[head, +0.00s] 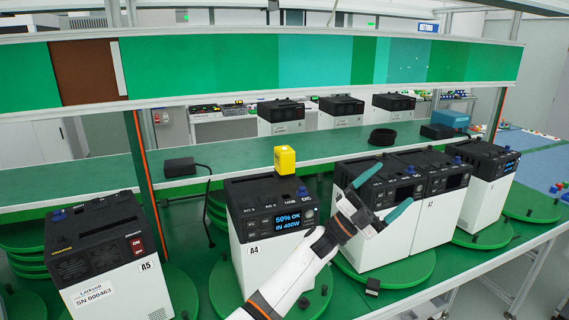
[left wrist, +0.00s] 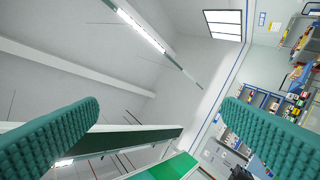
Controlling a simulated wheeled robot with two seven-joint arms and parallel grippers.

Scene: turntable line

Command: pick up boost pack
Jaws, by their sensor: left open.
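My right gripper is not in view.
Power unit A5 (head: 105,255) stands at left; more units (head: 485,185) stand at right on green turntables (head: 535,203). A black box with a cable (head: 180,167) and a black coil (head: 382,137) lie on the green bench behind. A green overhead panel (head: 210,70) spans the back.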

